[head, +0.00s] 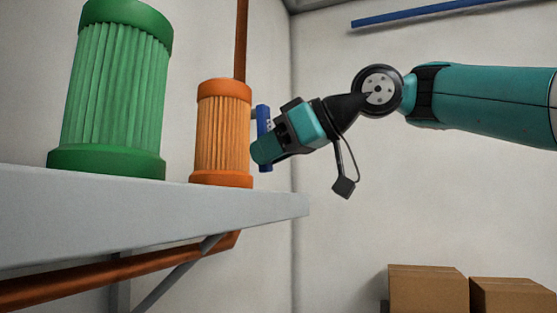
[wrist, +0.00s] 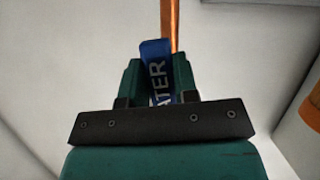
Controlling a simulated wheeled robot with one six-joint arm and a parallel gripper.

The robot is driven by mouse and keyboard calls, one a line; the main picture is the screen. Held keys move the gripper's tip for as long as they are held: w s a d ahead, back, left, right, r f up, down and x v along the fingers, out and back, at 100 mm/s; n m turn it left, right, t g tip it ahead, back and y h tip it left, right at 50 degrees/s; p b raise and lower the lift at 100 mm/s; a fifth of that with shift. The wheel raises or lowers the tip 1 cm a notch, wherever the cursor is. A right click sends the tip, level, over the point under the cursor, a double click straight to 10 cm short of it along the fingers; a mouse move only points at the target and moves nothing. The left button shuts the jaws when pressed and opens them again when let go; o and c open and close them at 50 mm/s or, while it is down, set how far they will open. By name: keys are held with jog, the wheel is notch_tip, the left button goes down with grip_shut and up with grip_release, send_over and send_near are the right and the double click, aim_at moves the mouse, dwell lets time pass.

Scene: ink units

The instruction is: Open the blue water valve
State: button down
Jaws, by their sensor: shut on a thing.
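The blue valve handle (head: 263,116) is a narrow upright bar just right of the orange ribbed canister in the head view. In the wrist view the blue handle (wrist: 154,50) carries white lettering, of which "ATER" shows. My gripper (head: 262,150) reaches in from the right and is shut on the handle. In the wrist view my gripper (wrist: 157,75) has a teal finger on each side of the handle. The fingers hide the handle's middle in the head view, and the lower part is hidden in the wrist view.
The orange canister (head: 222,135) stands close left of my gripper, and a larger green canister (head: 112,95) is farther left. Both are on a grey shelf (head: 150,215). A copper pipe (head: 241,40) rises behind. Cardboard boxes (head: 428,290) sit at lower right.

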jog(key=shift+s, duration=0.15)
jog(key=shift+s+a+f+m+g+p, duration=0.1)
jog(key=shift+s+m+g+p, duration=0.1)
jog(key=shift+m+g+p, duration=0.3)
jog(key=c, duration=0.9)
grip_release()
